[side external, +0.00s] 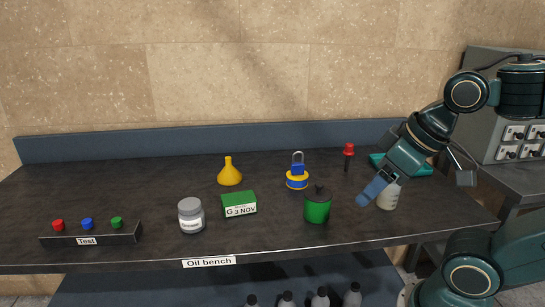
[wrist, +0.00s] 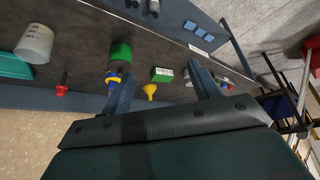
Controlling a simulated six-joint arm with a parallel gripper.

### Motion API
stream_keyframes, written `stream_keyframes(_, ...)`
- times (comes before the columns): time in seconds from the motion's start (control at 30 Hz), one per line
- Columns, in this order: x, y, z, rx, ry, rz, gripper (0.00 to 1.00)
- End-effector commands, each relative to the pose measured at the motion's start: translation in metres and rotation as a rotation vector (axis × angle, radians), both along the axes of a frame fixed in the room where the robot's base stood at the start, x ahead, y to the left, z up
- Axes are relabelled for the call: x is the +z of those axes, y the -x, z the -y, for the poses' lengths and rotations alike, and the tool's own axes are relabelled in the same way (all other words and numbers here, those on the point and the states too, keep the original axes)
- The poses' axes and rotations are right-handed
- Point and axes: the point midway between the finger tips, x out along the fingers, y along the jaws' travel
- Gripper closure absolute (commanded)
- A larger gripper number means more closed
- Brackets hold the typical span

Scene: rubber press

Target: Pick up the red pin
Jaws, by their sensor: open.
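The red pin (side external: 348,151) stands upright on the dark bench, with a red head and a thin dark shaft, behind and to the left of my gripper. In the wrist view the red pin (wrist: 62,89) shows at the left, outside the span of my fingers. My gripper (side external: 372,192) has blue fingers and hangs over the right part of the bench, pointing down and left. In the wrist view my gripper (wrist: 160,86) is open, with nothing held between its fingers.
A white beaker (side external: 388,198) stands close by my gripper, with a teal tray (side external: 421,170) behind. A green pot (side external: 317,208), blue-yellow padlock (side external: 297,180), yellow funnel (side external: 229,174), green box (side external: 238,202) and grey-lidded jar (side external: 191,217) stand left. The bench's left rear is clear.

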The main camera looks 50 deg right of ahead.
Motion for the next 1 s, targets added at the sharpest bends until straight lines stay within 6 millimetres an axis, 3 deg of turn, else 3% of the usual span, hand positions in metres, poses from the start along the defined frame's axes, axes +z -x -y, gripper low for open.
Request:
stream_keyframes(0.4,0.0,0.0,0.0,0.0,0.0,0.0,0.39)
stream_keyframes(0.47,0.0,0.0,0.0,0.0,0.0,0.0,0.46)
stream_keyframes(0.77,0.0,0.0,0.0,-0.002,0.0,0.0,0.46)
stream_keyframes(1.0,0.01,-0.014,0.009,-0.059,-0.003,-0.007,0.46)
